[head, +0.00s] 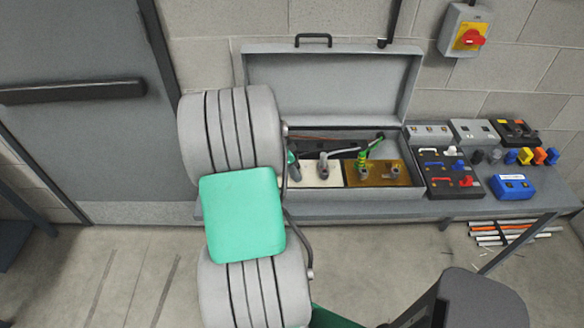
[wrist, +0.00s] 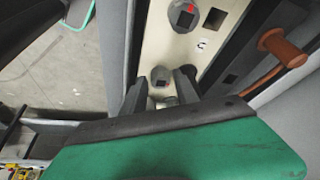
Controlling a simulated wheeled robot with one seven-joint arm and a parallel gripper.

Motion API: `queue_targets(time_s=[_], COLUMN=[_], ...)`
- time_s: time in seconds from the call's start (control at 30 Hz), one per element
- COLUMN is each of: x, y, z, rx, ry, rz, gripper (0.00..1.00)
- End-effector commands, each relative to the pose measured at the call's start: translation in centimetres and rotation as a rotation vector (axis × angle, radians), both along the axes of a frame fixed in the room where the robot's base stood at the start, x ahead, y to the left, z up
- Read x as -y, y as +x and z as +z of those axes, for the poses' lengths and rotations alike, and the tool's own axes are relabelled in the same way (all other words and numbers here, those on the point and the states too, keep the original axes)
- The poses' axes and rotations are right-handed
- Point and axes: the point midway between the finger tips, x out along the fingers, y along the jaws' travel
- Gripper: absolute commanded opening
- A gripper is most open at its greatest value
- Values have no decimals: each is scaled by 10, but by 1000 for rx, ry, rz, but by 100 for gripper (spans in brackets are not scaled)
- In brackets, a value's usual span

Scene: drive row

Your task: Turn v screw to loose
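In the wrist view my gripper (wrist: 162,88) is open, its two dark fingers apart, pointing at a cream panel (wrist: 190,62). A second similar screw head (wrist: 184,14) sits farther up the panel. A small dark letter-like mark lies beside it; I cannot read which screw is v. In the head view the cream panel (head: 312,180) lies in the open grey case, with my arm hiding its left side.
The open grey case (head: 335,78) stands on a bench against a block wall. A brown panel (head: 378,172) with grey fittings is right of the cream one. Dark and grey boxes (head: 442,190) with coloured parts and a blue box (head: 512,187) stand farther right. An orange-brown handle (wrist: 283,45) shows at right.

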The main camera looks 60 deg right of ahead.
Motion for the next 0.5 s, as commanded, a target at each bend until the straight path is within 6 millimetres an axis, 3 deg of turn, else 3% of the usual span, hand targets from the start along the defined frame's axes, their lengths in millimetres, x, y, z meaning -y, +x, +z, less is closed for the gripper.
queue_targets(time_s=[0.27, 0.5], x=[1, 1], y=[0, 0], z=[-3, -3], rx=[1, 1], ry=[-1, -1], rz=[2, 3], gripper=[36, 16])
